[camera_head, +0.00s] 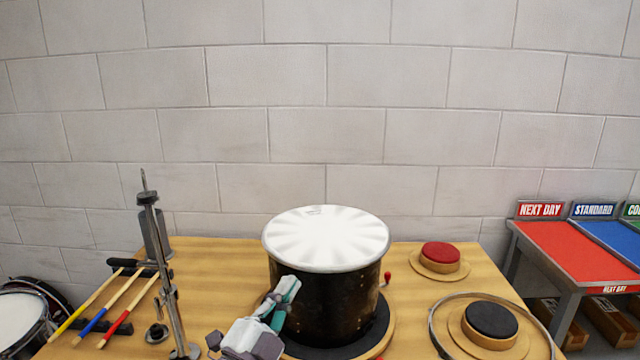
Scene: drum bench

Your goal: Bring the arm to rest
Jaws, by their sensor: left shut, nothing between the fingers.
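My left gripper (286,289) is at the bottom middle, shut and empty. It is in front of the lower left side of a black drum (345,305) with a white head (326,238). I cannot tell whether it touches the drum's side. The drum stands upright on a round black and wooden base (382,330) on the wooden bench. My right gripper is not in view.
A metal stand (165,270) rises at the left, beside several colored sticks (98,308). Red (440,254) and black (491,320) round pads sit right of the drum, with a metal hoop (436,318) around the black one. A red-topped table (570,248) is at the far right.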

